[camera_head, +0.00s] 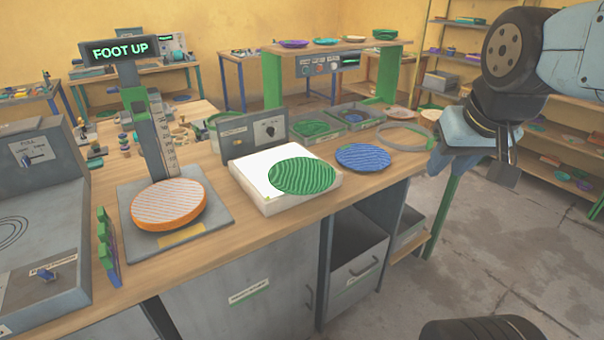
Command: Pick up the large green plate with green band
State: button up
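A large green plate (302,175) with wavy lighter ridges lies on a white-topped square block (256,173) at the middle of the workbench. It sits toward the block's right side and reaches its right edge. I cannot clearly tell a separate band on its rim. My gripper (469,170) hangs at the right, beyond the bench's right end, well apart from the green plate. Its two fingers look spread with nothing between them.
A blue plate (362,157) lies right of the block, near a grey ring (404,136). An orange plate (169,204) rests on the press base (218,221) under a "FOOT UP" display (119,50). Trays with green and blue plates stand behind. A grey control box (248,133) stands behind the block.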

jog(key=w+a+f+n+g+h, duration=0.2)
jog(key=w+a+f+n+h, duration=0.45)
jog(key=w+a+f, duration=0.35)
jog(key=w+a+f+n+t, duration=0.2)
jog(key=a+f+n+t, duration=0.15)
jog(key=a, duration=0.75)
jog(key=w+a+f+n+t, duration=0.1)
jog(key=a+f+n+t, duration=0.25)
jog(key=a, duration=0.75)
jog(key=shift+n, duration=0.35)
jog(key=x, duration=0.9)
jog(key=shift+s+f, duration=0.3)
jog(key=shift+f, duration=0.05)
jog(key=shift+w+a+x, duration=0.15)
jog(key=shift+x, duration=1.15)
jog(key=shift+w+a+x, duration=0.1)
jog(key=shift+x, duration=1.2)
jog(key=shift+r, duration=0.15)
grip_shut()
